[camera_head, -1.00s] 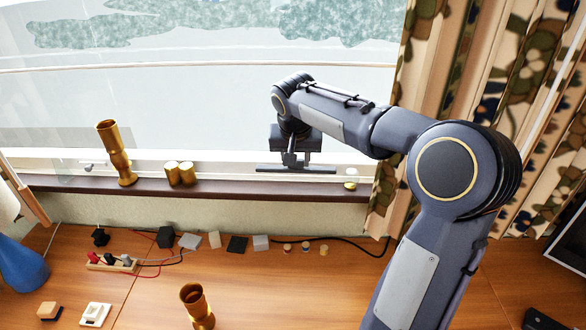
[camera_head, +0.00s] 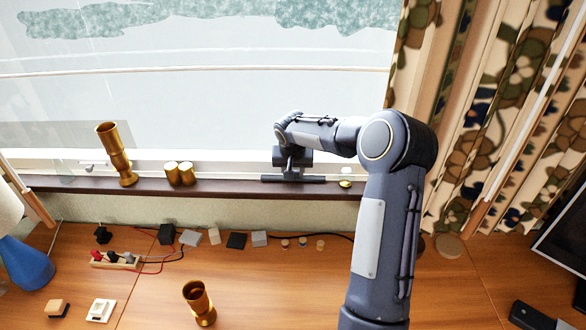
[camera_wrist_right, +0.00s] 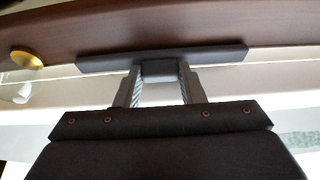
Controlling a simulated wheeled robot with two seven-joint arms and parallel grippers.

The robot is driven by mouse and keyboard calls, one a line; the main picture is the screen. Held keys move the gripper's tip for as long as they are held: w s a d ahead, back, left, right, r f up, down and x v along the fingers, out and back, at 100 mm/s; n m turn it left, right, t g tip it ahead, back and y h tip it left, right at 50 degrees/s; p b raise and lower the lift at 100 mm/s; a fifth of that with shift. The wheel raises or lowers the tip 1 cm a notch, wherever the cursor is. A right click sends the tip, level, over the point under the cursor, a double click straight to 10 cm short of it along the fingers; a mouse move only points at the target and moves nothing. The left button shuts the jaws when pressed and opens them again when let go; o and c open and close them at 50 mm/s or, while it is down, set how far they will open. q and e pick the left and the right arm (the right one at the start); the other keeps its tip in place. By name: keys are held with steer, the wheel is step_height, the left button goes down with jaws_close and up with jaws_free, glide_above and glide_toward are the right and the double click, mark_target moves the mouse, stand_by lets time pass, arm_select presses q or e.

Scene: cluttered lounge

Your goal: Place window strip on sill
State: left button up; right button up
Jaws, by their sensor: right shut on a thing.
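The window strip (camera_head: 308,179) is a thin dark grey bar with a short raised block at its middle. My right gripper (camera_head: 291,168) is shut on that block and holds the strip level, lengthwise along the dark brown sill (camera_head: 235,186). In the right wrist view, my gripper (camera_wrist_right: 159,82) has a finger on each side of the block, and the strip (camera_wrist_right: 215,56) lies across the sill's edge (camera_wrist_right: 280,25) by the pale window frame. I cannot tell whether the strip touches the sill. My left gripper is not in view.
A patterned curtain (camera_head: 470,110) hangs at right. Small blocks and cables lie below.

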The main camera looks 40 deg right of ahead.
steer(key=o, duration=1)
steer(key=shift+r, duration=0.25)
steer(key=shift+s+a+r, duration=0.1)
steer(key=shift+s+r, duration=0.05)
steer(key=shift+r, duration=0.15)
steer(key=b+v, duration=0.2)
steer(key=v, duration=0.9)
steer(key=s+a+r+n+t+y, duration=0.1)
steer(key=s+a+r+n+y, duration=0.15)
steer(key=s+a, duration=0.95)
steer(key=s+a+f+n+y, duration=0.1)
steer(key=s+a+f, duration=0.1)
steer(key=s+a, duration=0.2)
steer(key=s+a+f+n+y, duration=0.1)
steer(key=s+a+f, duration=0.2)
steer(key=s, duration=0.4)
steer(key=s+a+f+n+t+y, duration=0.1)
steer(key=s+a+f+n+y, duration=0.1)
steer(key=s, duration=0.4)
steer(key=shift+a+f, duration=0.25)
steer(key=shift+a, duration=0.4)
steer(key=shift+a+f, duration=0.25)
steer(key=shift+a, duration=0.45)
